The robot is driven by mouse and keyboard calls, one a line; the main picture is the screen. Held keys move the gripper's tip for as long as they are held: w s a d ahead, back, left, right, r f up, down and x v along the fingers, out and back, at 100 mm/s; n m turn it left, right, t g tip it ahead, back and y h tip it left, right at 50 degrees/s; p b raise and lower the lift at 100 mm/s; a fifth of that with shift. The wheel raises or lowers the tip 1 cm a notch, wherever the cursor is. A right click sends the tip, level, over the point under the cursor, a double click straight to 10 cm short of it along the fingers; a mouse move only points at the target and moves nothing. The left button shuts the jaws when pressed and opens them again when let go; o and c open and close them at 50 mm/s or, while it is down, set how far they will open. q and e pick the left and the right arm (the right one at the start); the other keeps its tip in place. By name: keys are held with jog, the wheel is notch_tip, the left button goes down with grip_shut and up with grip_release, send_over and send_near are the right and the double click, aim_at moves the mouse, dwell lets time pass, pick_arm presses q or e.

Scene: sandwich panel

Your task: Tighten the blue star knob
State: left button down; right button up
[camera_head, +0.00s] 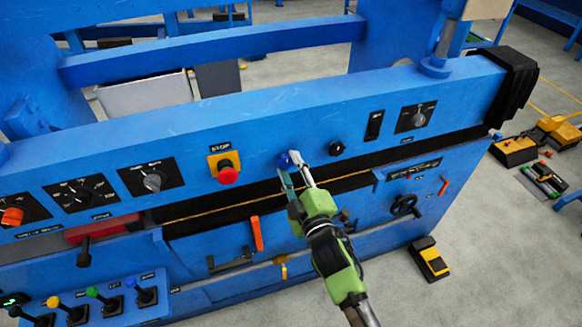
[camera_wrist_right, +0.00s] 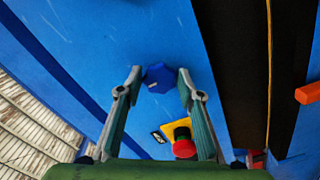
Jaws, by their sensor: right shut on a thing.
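The blue star knob (camera_head: 284,160) sits on the front face of the blue machine beam, to the right of the red stop button. In the right wrist view the knob (camera_wrist_right: 159,78) shows as a dark blue, angular shape between the fingertips. My right gripper (camera_head: 293,161) reaches up to the panel from the lower right. In the right wrist view its fingers (camera_wrist_right: 160,84) stand on either side of the knob, shut on it. In the head view the fingers partly cover the knob. My left gripper is not in view.
A red stop button (camera_head: 228,175) on a yellow plate is left of the knob. A black knob (camera_head: 336,148) is on its right. A grey selector (camera_head: 153,182) is farther left. An orange handle (camera_head: 256,233) sticks out below. Colored levers (camera_head: 92,292) stand at the lower left.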

jog(key=shift+m, duration=0.3)
jog(key=o, duration=1)
jog(key=shift+o, duration=0.2)
jog(key=v, duration=1.2)
